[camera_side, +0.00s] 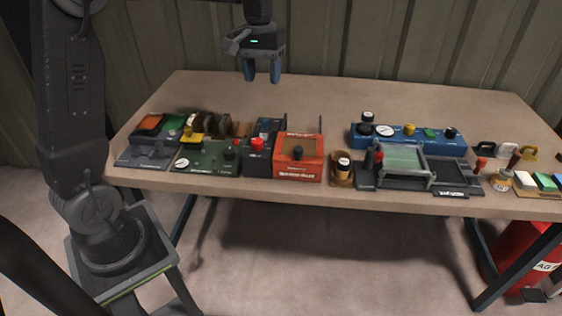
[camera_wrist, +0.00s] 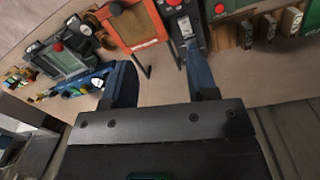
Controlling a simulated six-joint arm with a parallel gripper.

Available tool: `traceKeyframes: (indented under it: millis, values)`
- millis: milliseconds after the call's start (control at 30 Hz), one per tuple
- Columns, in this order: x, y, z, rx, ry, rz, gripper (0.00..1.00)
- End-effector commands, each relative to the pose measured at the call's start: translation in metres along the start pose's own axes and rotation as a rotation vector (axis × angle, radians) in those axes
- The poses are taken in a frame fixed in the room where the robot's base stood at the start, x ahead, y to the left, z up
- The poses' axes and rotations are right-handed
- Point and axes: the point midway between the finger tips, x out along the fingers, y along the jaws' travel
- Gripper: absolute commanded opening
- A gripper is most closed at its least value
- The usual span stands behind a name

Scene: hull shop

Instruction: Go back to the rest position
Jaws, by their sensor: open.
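My gripper (camera_side: 261,72) hangs above the back part of the workbench (camera_side: 300,95) in the side view, blue fingers pointing down. The fingers are apart with nothing between them. In the wrist view my gripper (camera_wrist: 163,88) shows two spread blue fingers with bare bench top beyond them. The orange box (camera_side: 298,158) stands in front of and below my gripper, apart from it. It also shows in the wrist view (camera_wrist: 138,28).
A green panel (camera_side: 208,158) and a dark unit with a red button (camera_side: 257,145) stand left of the box. A blue panel with knobs (camera_side: 405,137) and a grey-framed fixture (camera_side: 402,165) stand right. The bench's back strip is clear.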

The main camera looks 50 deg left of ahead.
Motion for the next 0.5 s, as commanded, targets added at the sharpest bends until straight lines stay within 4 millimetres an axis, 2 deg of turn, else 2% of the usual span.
traceKeyframes:
  millis: [33, 233, 367, 500]
  values:
    - [-0.010, 0.005, 0.022, 0.044, 0.042, 0.004, 0.53]
    - [-0.025, 0.013, 0.101, 0.211, 0.197, 0.019, 0.53]
    - [-0.023, 0.010, 0.151, 0.319, 0.297, 0.033, 0.53]
    - [-0.010, 0.003, 0.197, 0.428, 0.398, 0.048, 0.53]
